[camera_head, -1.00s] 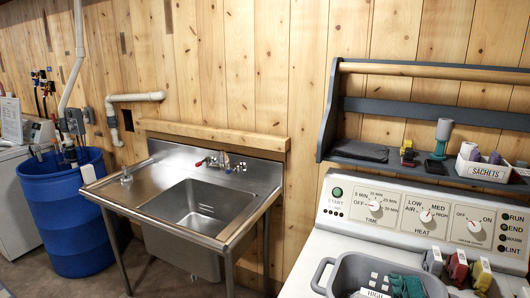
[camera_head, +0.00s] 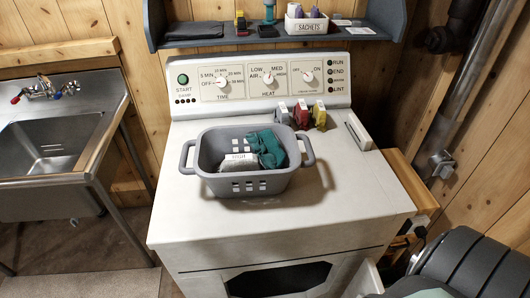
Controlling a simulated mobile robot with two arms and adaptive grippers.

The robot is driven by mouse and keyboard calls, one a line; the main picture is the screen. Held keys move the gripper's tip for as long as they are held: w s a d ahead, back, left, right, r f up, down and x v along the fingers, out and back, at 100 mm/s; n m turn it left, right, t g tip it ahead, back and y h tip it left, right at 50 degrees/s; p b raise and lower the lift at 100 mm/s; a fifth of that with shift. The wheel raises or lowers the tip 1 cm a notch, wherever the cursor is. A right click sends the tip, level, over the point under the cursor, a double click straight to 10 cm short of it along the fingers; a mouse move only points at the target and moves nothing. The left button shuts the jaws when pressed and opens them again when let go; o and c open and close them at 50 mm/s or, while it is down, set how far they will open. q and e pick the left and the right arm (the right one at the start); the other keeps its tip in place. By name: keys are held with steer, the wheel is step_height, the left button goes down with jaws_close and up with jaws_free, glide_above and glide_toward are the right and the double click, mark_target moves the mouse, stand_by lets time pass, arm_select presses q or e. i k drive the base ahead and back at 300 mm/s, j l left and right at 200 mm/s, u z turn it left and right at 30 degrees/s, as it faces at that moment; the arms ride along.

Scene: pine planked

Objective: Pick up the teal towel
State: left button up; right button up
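The teal towel (camera_head: 266,148) lies crumpled in the right part of a grey laundry basket (camera_head: 245,186). The basket stands on the white top of the dryer (camera_head: 345,205), below its control panel. A grey cloth with a white label (camera_head: 238,163) lies beside the towel in the basket. Neither of my grippers shows in the head view.
Several small clips or bottles, red (camera_head: 302,115) and yellow (camera_head: 319,117) among them, stand behind the basket. A shelf (camera_head: 180,36) with a sachets box (camera_head: 306,24) is above. A steel sink (camera_head: 60,150) is at left. The dryer top right of the basket is mostly clear.

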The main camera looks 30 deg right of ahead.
mark_target(264, 144)
steer(key=z, duration=0.3)
steer(key=j+z, duration=1)
steer(key=l, duration=0.1)
